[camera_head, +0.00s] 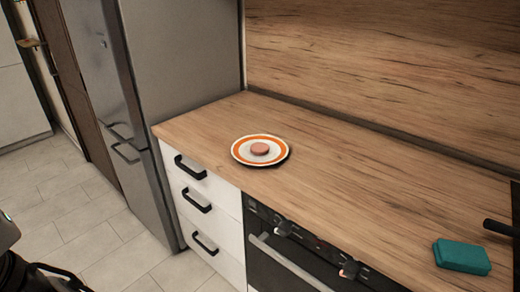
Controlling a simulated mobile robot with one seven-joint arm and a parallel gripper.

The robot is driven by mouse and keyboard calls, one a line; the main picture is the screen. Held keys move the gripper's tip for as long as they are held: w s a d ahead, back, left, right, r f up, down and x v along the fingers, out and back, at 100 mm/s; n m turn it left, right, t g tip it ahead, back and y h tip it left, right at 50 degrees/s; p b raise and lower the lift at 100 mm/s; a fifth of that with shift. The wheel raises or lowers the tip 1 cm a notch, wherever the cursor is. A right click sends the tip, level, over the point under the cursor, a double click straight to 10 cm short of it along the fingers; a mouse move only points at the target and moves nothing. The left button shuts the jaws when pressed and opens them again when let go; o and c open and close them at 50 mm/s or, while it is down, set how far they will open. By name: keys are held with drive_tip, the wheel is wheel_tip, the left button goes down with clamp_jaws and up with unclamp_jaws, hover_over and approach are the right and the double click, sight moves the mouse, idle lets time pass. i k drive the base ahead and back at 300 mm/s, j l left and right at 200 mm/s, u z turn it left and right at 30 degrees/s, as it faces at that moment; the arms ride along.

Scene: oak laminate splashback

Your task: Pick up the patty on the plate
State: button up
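A small round pinkish-brown patty (260,149) lies flat in the middle of a plate. The plate (240,157) is white with an orange ring and rests on the wooden countertop, near its front edge and above the seam between the drawers and the oven. Nothing touches or covers the patty. My gripper cannot be made out; only dark parts of my own body show at the lower left corner, well away from the plate.
The wooden countertop (340,175) is clear around the plate. A teal block (461,256) lies at its right end, near a black handle (501,228). A steel fridge (180,60) stands left. White drawers (222,195) and an oven (290,262) are below. The tiled floor (75,215) is open.

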sight(258, 148)
drive_tip(key=i+j+u, duration=0.1)
drive_tip(key=i, duration=0.55)
drive_tip(key=i+j, duration=0.15)
drive_tip(key=i, duration=0.5)
drive_tip(key=j+u, duration=0.05)
